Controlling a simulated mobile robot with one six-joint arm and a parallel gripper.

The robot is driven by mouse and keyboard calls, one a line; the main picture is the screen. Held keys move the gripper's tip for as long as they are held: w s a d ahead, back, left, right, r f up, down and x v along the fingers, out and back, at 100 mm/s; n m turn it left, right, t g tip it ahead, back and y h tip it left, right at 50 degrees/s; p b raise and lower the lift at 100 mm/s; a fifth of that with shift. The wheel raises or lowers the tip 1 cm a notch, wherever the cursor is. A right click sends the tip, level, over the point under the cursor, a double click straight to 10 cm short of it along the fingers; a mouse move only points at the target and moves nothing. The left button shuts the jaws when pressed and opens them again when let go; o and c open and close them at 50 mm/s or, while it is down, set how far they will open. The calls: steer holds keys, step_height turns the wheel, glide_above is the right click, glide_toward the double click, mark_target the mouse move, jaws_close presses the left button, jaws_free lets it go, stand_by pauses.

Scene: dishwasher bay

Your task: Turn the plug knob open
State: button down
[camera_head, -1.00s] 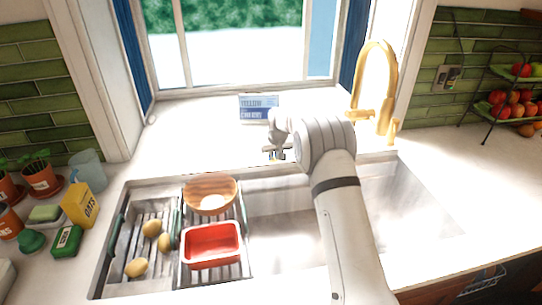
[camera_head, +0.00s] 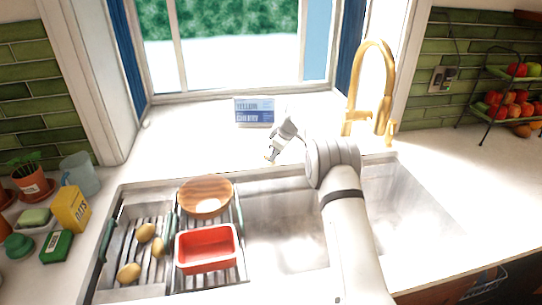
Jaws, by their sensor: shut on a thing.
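My gripper (camera_head: 270,155) is over the counter strip behind the sink (camera_head: 285,235), its fingers pointing down and to the left. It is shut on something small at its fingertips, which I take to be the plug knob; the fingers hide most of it. My wrist is tilted. A gold tap (camera_head: 372,85) stands to the right of my arm, behind the sink.
A blue and white box (camera_head: 254,111) stands on the sill behind my gripper. A red tub (camera_head: 207,250), a wooden bowl (camera_head: 205,197) and several potatoes (camera_head: 129,272) are on racks at the left. A fruit stand (camera_head: 497,112) is at the right.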

steer(key=n+p, duration=0.1)
steer(key=n+g+p, duration=0.1)
steer(key=n+p, duration=0.1)
steer(key=shift+w+r, duration=0.15)
steer(key=shift+w, duration=0.1)
steer(key=shift+w+n+g+p, duration=0.1)
steer(key=shift+n+g+p, duration=0.2)
steer(key=shift+n+p, duration=0.5)
steer(key=shift+f, duration=0.25)
steer(key=c, duration=1.5)
jaws_free()
steer(key=shift+r, duration=0.1)
steer(key=shift+o, duration=0.2)
steer(key=shift+d+r, duration=0.15)
steer(key=shift+r, duration=0.1)
steer(key=v, duration=0.7)
